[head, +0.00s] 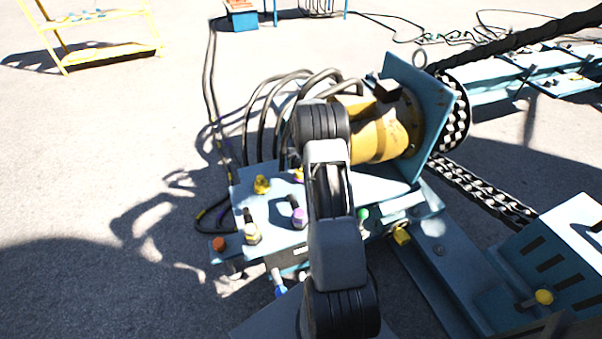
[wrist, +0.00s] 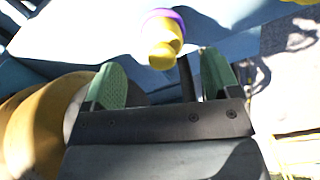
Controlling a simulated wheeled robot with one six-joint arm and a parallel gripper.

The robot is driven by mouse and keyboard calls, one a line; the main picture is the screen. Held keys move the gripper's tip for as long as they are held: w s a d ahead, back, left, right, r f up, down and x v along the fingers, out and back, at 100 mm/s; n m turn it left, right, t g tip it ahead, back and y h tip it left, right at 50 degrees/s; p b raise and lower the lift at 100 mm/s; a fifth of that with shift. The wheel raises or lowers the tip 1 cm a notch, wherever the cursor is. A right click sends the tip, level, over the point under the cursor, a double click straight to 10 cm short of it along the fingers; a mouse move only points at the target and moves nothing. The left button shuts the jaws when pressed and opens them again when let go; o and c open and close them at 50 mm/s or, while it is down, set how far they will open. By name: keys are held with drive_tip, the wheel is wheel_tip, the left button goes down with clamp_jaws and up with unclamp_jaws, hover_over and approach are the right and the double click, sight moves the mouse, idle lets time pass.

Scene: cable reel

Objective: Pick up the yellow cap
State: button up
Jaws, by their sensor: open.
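In the wrist view, a yellow cap (wrist: 162,42) with a purple ring at its base stands on a light blue surface (wrist: 85,35). My gripper (wrist: 161,68) is open and empty, with its two green-padded fingers spread. The cap is ahead of the gap between the fingertips, roughly centred, and apart from both. In the head view, a small yellow and purple piece (head: 299,175) shows beside my arm and may be this cap; my arm partly covers it. My gripper is hidden behind my arm in that view.
Other fittings stand on the blue plate: a yellow one (head: 262,184), a purple one (head: 299,216), a pale-topped yellow one (head: 251,235) and an orange one (head: 219,244). A large yellow drum (head: 375,130) with black cables (head: 262,110) stands close behind. Open pavement lies left.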

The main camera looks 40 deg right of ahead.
drive_tip(key=shift+f+b, duration=0.75)
drive_tip(key=shift+f, duration=1.9)
drive_tip(key=c, duration=1)
